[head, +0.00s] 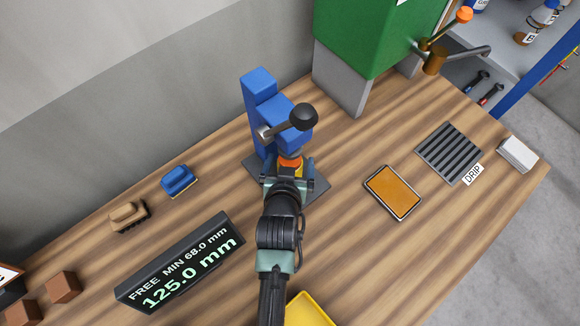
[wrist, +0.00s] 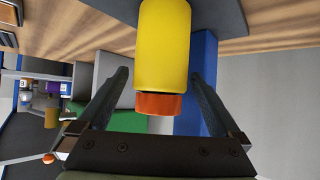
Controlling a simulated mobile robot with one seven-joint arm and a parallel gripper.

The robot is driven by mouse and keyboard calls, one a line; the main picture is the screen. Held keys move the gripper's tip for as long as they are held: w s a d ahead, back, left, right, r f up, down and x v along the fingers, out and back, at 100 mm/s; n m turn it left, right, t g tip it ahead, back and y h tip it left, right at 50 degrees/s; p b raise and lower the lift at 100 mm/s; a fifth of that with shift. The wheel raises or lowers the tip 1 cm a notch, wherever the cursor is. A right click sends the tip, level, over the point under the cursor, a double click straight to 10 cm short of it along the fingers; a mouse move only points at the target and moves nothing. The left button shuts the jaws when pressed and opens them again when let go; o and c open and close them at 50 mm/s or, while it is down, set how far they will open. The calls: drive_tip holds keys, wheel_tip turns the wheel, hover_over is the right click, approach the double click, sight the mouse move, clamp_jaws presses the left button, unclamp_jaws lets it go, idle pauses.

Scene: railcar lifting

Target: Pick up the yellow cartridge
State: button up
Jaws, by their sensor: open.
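The yellow cartridge (wrist: 163,45) shows large in the wrist view, with an orange end (wrist: 158,103) toward my gripper. In the head view only its orange part (head: 290,163) clearly shows, at the blue press (head: 262,100); the rest is mostly hidden by my gripper. My gripper (head: 288,183) is at the press base. Its fingers (wrist: 159,73) are open, one on each side of the cartridge in the wrist view. There is a gap at the left finger; the right finger looks close to the cartridge, and contact cannot be told.
The press has a dark lever knob (head: 303,116) above my gripper. A display (head: 183,262) reads "125.0 mm". An orange-topped tray (head: 392,192) and a drip grate (head: 450,152) lie right. A yellow tray (head: 308,310) is at the near edge. A green machine (head: 375,35) stands behind.

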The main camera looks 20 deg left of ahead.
drive_tip(key=shift+c, duration=0.3)
drive_tip(key=c, duration=1.4)
drive_tip(key=shift+r, duration=0.1)
clamp_jaws()
